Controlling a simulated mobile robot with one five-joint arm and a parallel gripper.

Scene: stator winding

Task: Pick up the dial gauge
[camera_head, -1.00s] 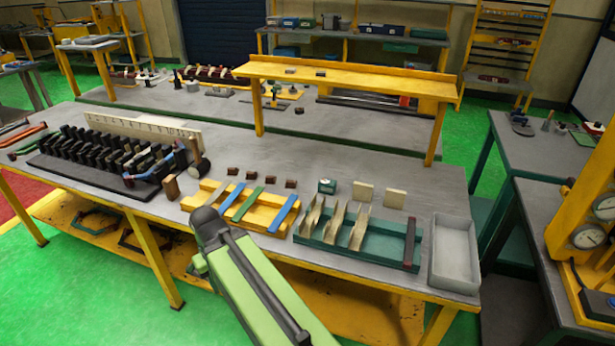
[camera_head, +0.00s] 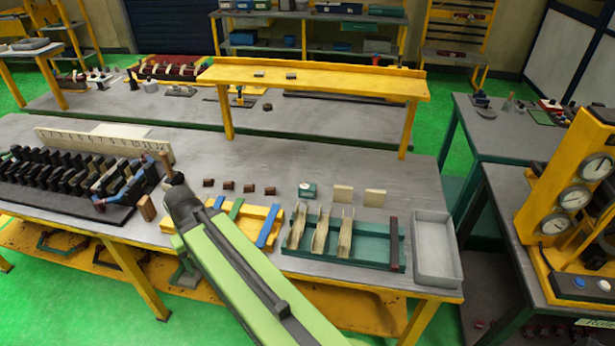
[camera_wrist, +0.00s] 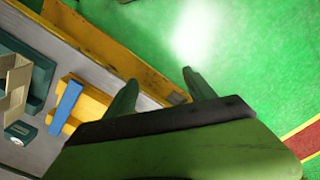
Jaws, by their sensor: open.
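A small teal block with a pale face (camera_head: 308,191) sits on the workbench behind the teal fixture. In the wrist view it shows a round white face (camera_wrist: 18,130) at the left edge, which looks like a dial. I cannot tell for certain that it is the dial gauge. Round dials (camera_head: 574,198) are also mounted on a yellow stand at the right. My gripper (camera_wrist: 160,76) is open and empty, its two fingers apart over the bench's front edge and green floor. It is well away from the teal block. In the head view my arm hides its fingertips.
The workbench (camera_head: 340,160) holds a yellow fixture (camera_head: 272,212) with coloured bars, a teal fixture (camera_head: 372,248) with tan pieces, a grey tray (camera_head: 452,277) and a black rack (camera_head: 75,208). A yellow raised shelf (camera_head: 320,80) stands behind. Small brown blocks (camera_head: 249,188) lie nearby.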

